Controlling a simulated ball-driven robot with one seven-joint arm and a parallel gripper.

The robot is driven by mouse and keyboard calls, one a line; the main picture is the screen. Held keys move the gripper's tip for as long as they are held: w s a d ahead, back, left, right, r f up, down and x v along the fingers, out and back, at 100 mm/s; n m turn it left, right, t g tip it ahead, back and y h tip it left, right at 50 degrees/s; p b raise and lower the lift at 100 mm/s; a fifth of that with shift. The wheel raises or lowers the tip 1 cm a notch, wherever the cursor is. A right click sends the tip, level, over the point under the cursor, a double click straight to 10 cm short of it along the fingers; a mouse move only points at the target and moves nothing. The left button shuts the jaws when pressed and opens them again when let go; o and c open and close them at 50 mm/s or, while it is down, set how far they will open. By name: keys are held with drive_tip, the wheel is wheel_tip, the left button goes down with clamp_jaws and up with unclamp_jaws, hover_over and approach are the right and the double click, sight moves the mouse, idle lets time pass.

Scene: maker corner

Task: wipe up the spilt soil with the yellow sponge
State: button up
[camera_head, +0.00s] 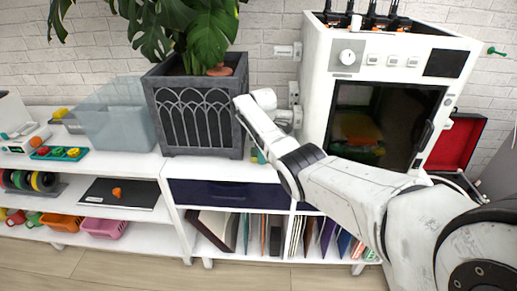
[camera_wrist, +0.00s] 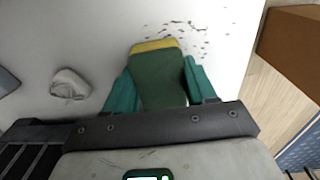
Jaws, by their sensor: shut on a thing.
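The sponge (camera_wrist: 158,78) shows in the wrist view with a dark green face and a yellow strip (camera_wrist: 153,45) along its far end. My gripper (camera_wrist: 158,70) is shut on it, one teal finger on each side. The spilt soil (camera_wrist: 185,27) is a scatter of dark specks on the white surface just beyond the sponge's far end, reaching a little to the right. In the head view my arm hides most of the gripper and the sponge, beside the grey planter, and the soil cannot be made out there.
A crumpled white thing (camera_wrist: 70,85) lies on the surface left of the sponge. A brown block (camera_wrist: 293,45) is at the right, by the surface's edge, with floor below. The grey planter (camera_head: 197,110) and a white oven-like machine (camera_head: 380,90) flank my arm.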

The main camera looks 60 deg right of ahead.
sight(271, 175)
drive_tip(key=s+p, duration=0.1)
drive_tip(key=s+f+p, duration=0.1)
drive_tip(key=s, duration=0.1)
drive_tip(key=shift+p, duration=0.3)
drive_tip(key=shift+s+a+m+p, duration=0.3)
drive_tip(key=shift+s+a, duration=0.05)
drive_tip(key=shift+s, duration=0.2)
drive_tip(key=shift+s+a+r+p, duration=0.1)
drive_tip(key=shift+s+a+p, duration=0.1)
drive_tip(key=shift+p, duration=0.45)
drive_tip(key=shift+s+a+p, duration=0.2)
drive_tip(key=shift+p, duration=0.8)
drive_tip(key=shift+s+a+p, duration=0.35)
drive_tip(key=shift+a+p, duration=0.55)
drive_tip(key=shift+p, duration=0.45)
drive_tip(key=shift+s+a+p, duration=0.1)
drive_tip(key=shift+a+p, duration=0.2)
drive_tip(key=shift+p, duration=0.3)
drive_tip(key=a+p, duration=0.1)
drive_tip(key=s+p, duration=0.1)
drive_tip(key=shift+a+r+p, duration=0.2)
drive_tip(key=shift+a+p, duration=0.2)
drive_tip(key=shift+w+a+f+p, duration=0.1)
drive_tip(key=shift+a+f+p, duration=0.05)
drive_tip(key=shift+a+p, duration=0.3)
drive_tip(key=shift+w+a, duration=0.1)
